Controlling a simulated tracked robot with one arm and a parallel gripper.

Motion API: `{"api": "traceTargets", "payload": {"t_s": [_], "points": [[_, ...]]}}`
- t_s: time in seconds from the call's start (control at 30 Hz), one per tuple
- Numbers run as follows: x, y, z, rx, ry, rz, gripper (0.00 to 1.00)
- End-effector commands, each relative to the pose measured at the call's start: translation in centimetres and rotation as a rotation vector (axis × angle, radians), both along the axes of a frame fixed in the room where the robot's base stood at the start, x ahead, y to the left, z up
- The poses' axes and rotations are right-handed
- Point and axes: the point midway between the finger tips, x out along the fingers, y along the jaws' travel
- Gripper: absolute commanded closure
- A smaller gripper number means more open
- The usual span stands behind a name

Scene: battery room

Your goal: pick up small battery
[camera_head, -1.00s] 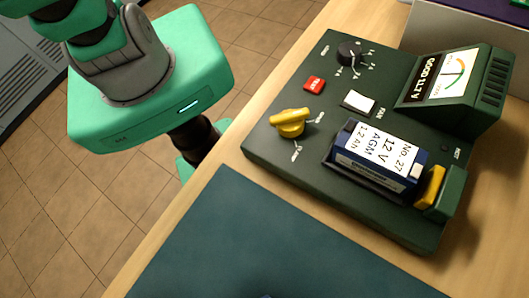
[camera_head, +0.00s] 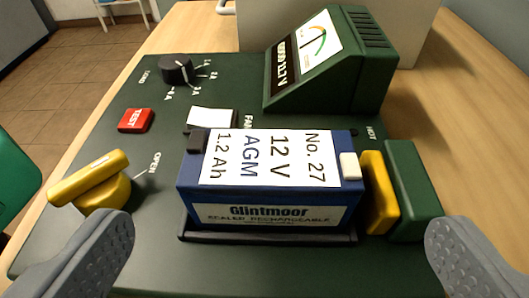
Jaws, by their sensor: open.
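The small battery (camera_head: 265,180) is a blue box with a white top label reading No. 27, 12 V, AGM, 1.2 Ah. It sits in a dark cradle (camera_head: 268,238) on the green tester (camera_head: 95,155). A yellow clamp pad (camera_head: 380,192) on a green block stands close to its right end. My gripper (camera_head: 285,262) is open and empty. Its two grey fingers show at the lower left and lower right, on the near side of the battery and wider apart than its length.
A yellow knob (camera_head: 92,182) marked OPEN stands left of the battery, near the left finger. Bare wooden table (camera_head: 455,140) shows to the right.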

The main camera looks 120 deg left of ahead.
Motion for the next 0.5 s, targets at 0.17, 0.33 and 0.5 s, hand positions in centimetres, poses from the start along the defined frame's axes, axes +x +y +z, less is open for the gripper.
{"api": "traceTargets", "payload": {"t_s": [0.17,0.33,0.5], "points": [[-1.4,2.2,-1.1,0.0,0.002,0.001,0.0],[-1.9,3.2,-1.5,0.001,0.0,0.0,0.0],[-2.2,3.6,-1.8,0.0,-0.002,0.001,0.0]]}}
